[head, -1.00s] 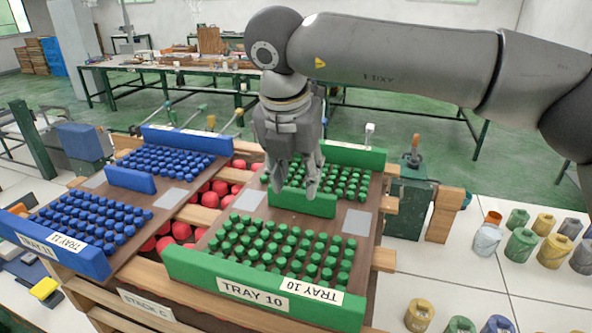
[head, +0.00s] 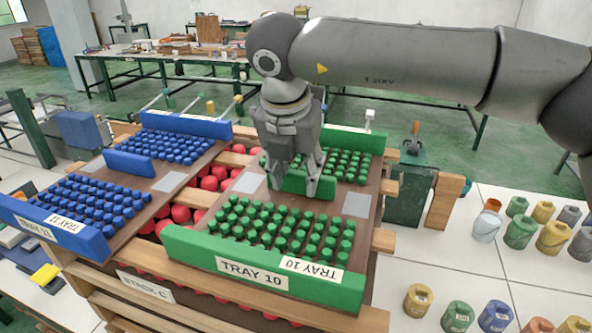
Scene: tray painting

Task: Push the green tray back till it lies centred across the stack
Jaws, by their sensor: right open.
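The green tray, labelled TRAY 10 (head: 180,239), lies on top of the wooden stack (head: 155,262) in the head view. It has a brown board, green end walls, a green middle bar (head: 291,182) and rows of green pegs. I cannot tell whether the fingers touch the bar. My left gripper is not in view.
A blue tray (head: 85,237) with blue pegs lies left of the green one. Red pieces (head: 208,183) show in the gap between them. Paint cans (head: 520,232) stand on the white surface at right. A dark green box with a handle (head: 408,200) stands near the tray's right side.

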